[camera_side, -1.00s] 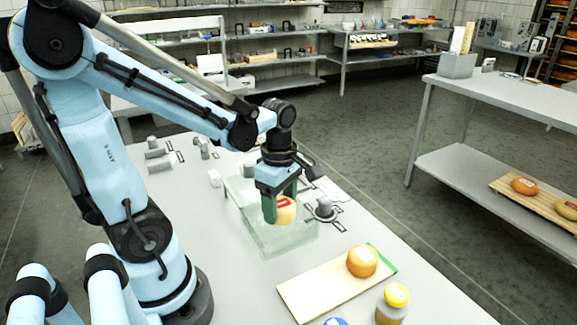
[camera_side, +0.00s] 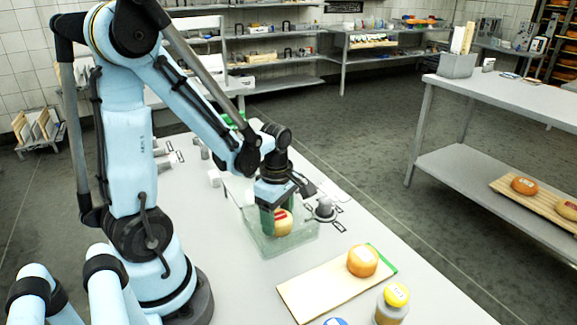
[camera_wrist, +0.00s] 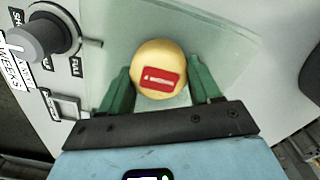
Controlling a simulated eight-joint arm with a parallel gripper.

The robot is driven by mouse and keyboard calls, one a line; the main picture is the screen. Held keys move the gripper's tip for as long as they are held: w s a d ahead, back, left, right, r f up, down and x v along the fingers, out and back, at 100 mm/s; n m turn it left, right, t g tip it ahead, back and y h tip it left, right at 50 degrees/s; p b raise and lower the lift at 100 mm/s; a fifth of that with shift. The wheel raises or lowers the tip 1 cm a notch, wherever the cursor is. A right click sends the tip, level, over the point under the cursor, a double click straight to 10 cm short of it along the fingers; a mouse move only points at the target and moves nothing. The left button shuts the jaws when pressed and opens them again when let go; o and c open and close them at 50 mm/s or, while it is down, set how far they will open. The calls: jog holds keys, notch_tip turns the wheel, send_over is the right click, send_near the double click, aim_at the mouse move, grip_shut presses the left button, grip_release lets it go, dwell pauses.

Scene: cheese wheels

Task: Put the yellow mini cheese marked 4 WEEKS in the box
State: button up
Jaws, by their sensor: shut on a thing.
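The yellow mini cheese (camera_side: 283,223) has a red label; its writing is too small to read in the side view. It also shows in the wrist view (camera_wrist: 158,58), between the green fingers. My gripper (camera_side: 275,219) is shut on the cheese and holds it low inside the clear box (camera_side: 262,246). I cannot tell whether the cheese touches the box floor. The clear box also shows in the wrist view (camera_wrist: 115,35) as a pale green surface around the cheese.
An orange cheese (camera_side: 362,260) sits on a wooden board (camera_side: 318,290) with a green end. A jar with a yellow lid (camera_side: 396,295) stands beside the board. A grey knob (camera_side: 324,207) stands right of the box and shows in the wrist view (camera_wrist: 35,42).

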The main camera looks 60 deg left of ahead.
aim_at(277, 215)
jog(key=shift+f, duration=0.1)
jog(key=o, duration=1.1)
notch_tip(277, 215, up, 12)
jog(key=d+m+t, duration=0.2)
jog(key=d+m, duration=0.1)
jog(key=m, duration=0.4)
jog(key=w+d+m+t, duration=0.1)
jog(key=d+m+t, duration=0.1)
jog(key=m, duration=0.6)
jog(key=w+d+m+t, duration=0.1)
jog(key=d+m+t, duration=0.2)
jog(key=m, duration=0.5)
jog(key=shift+w+d, duration=0.2)
jog(key=shift+d, duration=0.45)
